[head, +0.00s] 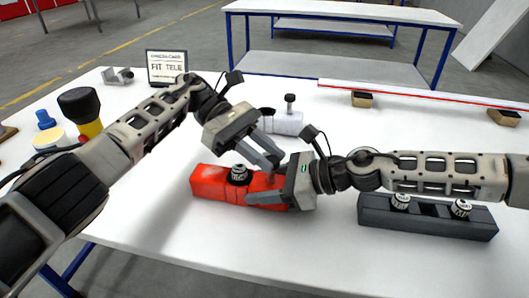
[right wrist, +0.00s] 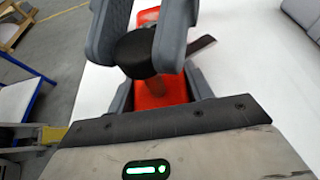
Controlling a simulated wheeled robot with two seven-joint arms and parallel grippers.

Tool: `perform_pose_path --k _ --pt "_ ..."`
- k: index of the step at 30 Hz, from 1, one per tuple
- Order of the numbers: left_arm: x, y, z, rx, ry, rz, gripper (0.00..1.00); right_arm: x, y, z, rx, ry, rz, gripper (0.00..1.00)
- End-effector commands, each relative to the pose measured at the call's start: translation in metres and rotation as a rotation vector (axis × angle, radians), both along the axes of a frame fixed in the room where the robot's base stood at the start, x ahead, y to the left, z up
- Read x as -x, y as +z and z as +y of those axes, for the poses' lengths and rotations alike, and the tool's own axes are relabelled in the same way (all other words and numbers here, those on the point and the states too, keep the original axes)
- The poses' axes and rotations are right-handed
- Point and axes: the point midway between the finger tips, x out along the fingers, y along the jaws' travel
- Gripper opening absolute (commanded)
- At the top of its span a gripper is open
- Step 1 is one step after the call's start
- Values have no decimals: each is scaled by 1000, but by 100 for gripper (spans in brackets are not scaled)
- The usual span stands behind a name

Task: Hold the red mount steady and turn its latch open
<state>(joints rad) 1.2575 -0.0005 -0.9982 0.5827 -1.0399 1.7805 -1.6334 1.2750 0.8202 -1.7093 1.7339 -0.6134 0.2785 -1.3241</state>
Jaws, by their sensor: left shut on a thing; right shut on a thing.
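The red mount (head: 212,184) lies on the white table in the head view, with a black knob with a pale top (head: 239,173) standing on it. My right gripper (head: 268,191) reaches in from the right and is shut on the mount's right end; the right wrist view shows the red mount (right wrist: 160,92) between its fingers. My left gripper (head: 277,164) comes down from above, shut over the mount's right part. A dark round latch knob (right wrist: 135,52) shows between large grey fingers in the right wrist view, apparently the left gripper's. The exact contact is hidden in the head view.
A dark mount with two knobs (head: 428,218) lies at the right. A white mount (head: 284,122) stands behind the grippers. A yellow and black object (head: 83,110), a blue knob (head: 45,120) and a sign (head: 166,67) are at the left. A long red-edged board (head: 430,95) lies at the back right.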

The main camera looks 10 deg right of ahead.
Motion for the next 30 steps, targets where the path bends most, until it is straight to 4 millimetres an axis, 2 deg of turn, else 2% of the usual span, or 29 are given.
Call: perform_pose_path --k 16,17,19,30 --pt "-1 -4 3 -11 -16 4 3 1 2 2 -4 5 -1 24" --pt "-1 -4 3 -12 -16 5 28 1 2 2 -4 5 -1 24" --pt "-1 -4 3 -10 -16 4 48 1 2 2 -4 5 -1 24" --pt "0 4 1 -4 -19 1 48 0 2 1 -3 2 -1 24"
